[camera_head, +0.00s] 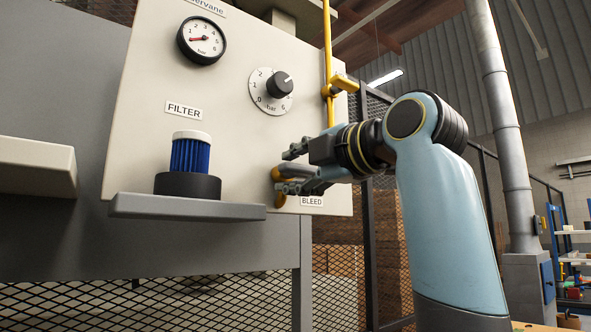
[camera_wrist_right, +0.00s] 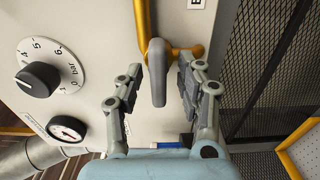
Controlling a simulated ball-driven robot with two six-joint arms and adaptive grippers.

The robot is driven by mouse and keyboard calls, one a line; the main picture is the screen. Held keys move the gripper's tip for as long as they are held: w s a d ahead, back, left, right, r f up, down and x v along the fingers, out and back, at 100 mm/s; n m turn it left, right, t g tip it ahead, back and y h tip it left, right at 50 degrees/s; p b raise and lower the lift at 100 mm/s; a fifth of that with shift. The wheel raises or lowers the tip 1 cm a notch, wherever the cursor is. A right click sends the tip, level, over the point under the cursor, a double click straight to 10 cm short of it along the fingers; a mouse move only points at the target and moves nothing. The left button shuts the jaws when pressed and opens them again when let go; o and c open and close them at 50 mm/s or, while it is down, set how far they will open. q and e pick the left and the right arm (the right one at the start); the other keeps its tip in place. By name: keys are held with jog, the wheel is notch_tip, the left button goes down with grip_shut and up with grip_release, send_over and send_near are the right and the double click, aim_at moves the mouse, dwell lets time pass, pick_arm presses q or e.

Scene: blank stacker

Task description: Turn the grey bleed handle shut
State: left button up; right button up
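The grey bleed handle (camera_head: 296,172) sits on a brass-yellow fitting (camera_head: 279,193) at the panel's lower right, beside the BLEED label (camera_head: 312,201). In the head view it lies roughly level, partly hidden by my fingers. In the right wrist view the handle (camera_wrist_right: 157,78) stands between my finger pads, with a visible gap on each side. My right gripper (camera_head: 285,170) is open around the handle; it also shows open in the right wrist view (camera_wrist_right: 158,66). My left gripper is not in view.
Left of the handle, a shelf (camera_head: 150,206) carries a blue filter (camera_head: 190,155) in a dark base. A pressure knob (camera_head: 280,84) and a gauge (camera_head: 202,40) are above. A yellow pipe (camera_head: 328,60) with a yellow valve runs along the panel's right edge.

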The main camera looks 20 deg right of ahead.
aim_at(301, 168)
jog(key=v, duration=0.6)
jog(key=shift+s+d, duration=0.2)
jog(key=shift+s, duration=0.5)
jog(key=shift+f, duration=0.1)
